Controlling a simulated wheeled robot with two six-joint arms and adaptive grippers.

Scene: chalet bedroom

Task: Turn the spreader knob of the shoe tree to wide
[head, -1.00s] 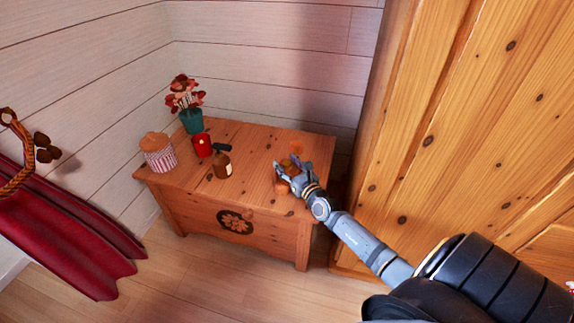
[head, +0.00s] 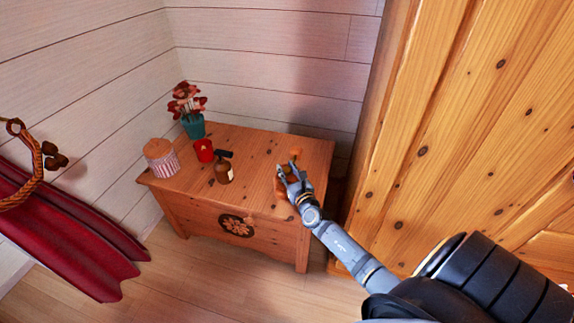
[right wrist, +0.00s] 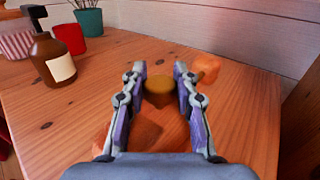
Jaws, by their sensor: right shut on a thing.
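The orange wooden shoe tree lies on the right part of a wooden chest, mostly hidden by my gripper in the head view. One end block (head: 296,152) shows behind the fingers; it also shows in the right wrist view (right wrist: 207,68). A wider wooden part (right wrist: 130,136) lies under the fingers there. The round brownish-yellow spreader knob (right wrist: 159,88) sits between the two fingertips. My right gripper (head: 287,172) is shut on the knob, with one finger on each side. The knob's setting cannot be read. My left gripper is not in view.
The chest top (head: 248,150) also holds a brown bottle (head: 223,174), a red cup (head: 204,151), a striped jar (head: 161,160) and a teal flower pot (head: 194,127), all left of my gripper. A tall wooden wardrobe (head: 440,130) stands close on the right.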

